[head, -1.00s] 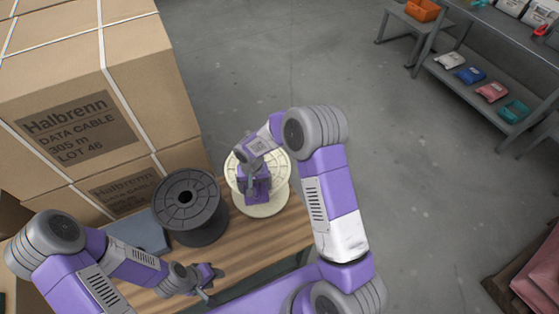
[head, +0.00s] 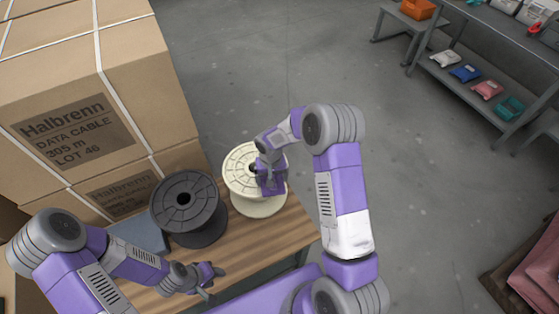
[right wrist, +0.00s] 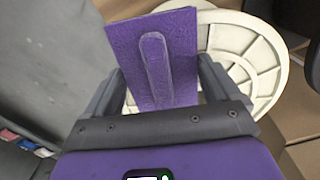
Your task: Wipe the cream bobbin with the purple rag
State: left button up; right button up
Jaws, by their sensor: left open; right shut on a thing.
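The cream bobbin (head: 241,163) stands on the wooden table beside a dark grey bobbin (head: 186,200). My right gripper (head: 269,178) is over the right side of the cream bobbin's top flange. It is shut on the purple rag (right wrist: 158,45), which looks flat and folded in the right wrist view. The cream bobbin (right wrist: 245,50) shows behind and right of the rag there. I cannot tell whether the rag touches the flange. My left gripper (head: 212,278) is open and empty over the table's near part, in front of the dark bobbin.
Large cardboard boxes (head: 90,90) are stacked at the left behind the table. A grey-blue flat item (head: 142,233) lies left of the dark bobbin. The wooden table top (head: 245,240) is bare in front of the bobbins. Shelves (head: 480,70) with folded cloths stand far right.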

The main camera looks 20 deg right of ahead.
jog(key=shift+w+d, duration=0.1)
jog(key=shift+d, duration=1.15)
jog(key=shift+d+r, duration=0.2)
jog(key=shift+r, duration=0.05)
notch_tip(320, 180, up, 3)
jog(key=shift+r+p, duration=0.1)
jog(key=shift+p, duration=0.85)
jog(key=shift+r+p, duration=1.35)
jog(key=shift+r, duration=0.9)
